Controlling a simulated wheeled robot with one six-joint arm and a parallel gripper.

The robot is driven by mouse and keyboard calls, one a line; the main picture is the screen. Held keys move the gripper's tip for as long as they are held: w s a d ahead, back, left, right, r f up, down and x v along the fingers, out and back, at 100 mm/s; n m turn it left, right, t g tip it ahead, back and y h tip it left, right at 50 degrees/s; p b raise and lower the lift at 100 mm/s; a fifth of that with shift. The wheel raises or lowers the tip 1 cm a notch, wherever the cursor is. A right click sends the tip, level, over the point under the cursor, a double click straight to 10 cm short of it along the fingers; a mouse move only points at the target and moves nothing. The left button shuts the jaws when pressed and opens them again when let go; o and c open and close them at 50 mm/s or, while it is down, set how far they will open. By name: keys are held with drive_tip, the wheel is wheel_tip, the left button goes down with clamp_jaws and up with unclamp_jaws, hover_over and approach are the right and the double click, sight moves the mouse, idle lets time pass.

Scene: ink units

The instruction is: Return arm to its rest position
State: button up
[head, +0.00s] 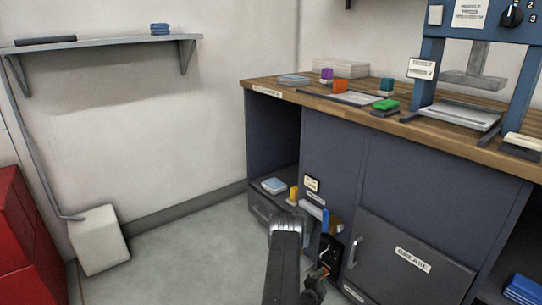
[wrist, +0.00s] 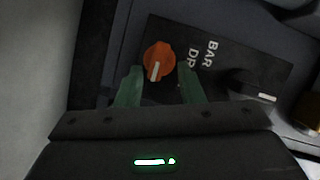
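In the wrist view, my gripper (wrist: 160,83) is open, with its two green fingers apart. An orange knob (wrist: 158,60) with a white pointer mark sits on a black panel just beyond the fingertips, between their lines. A gap shows on each side of the knob and nothing is held. In the head view, my arm (head: 286,250) reaches down to the front of the dark cabinet, and my gripper (head: 319,283) is low at the small black control panel (head: 329,250). The fingertips are too small to make out there.
A black knob (wrist: 252,85) is right of the orange one. The cabinet (head: 420,200) has a wooden worktop (head: 300,95) bearing coloured blocks, trays and a blue press (head: 430,60). A white box (head: 98,240) and red drawers (head: 25,240) stand left. Open floor (head: 200,250) lies between.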

drive_tip(key=shift+w+a+r+n+g+h, duration=0.3)
drive_tip(key=shift+n+g, duration=0.6)
drive_tip(key=shift+n, duration=0.7)
drive_tip(key=shift+w+a+r+n+g+h, duration=0.15)
drive_tip(key=shift+n+g+h, duration=0.3)
drive_tip(key=shift+n+g, duration=0.8)
drive_tip(key=shift+w+a+r+n+g+h, duration=0.2)
drive_tip(key=shift+w+n+g+h, duration=0.25)
drive_tip(key=shift+n, duration=1.5)
drive_tip(key=shift+s+g, duration=0.15)
drive_tip(key=shift+g, duration=0.15)
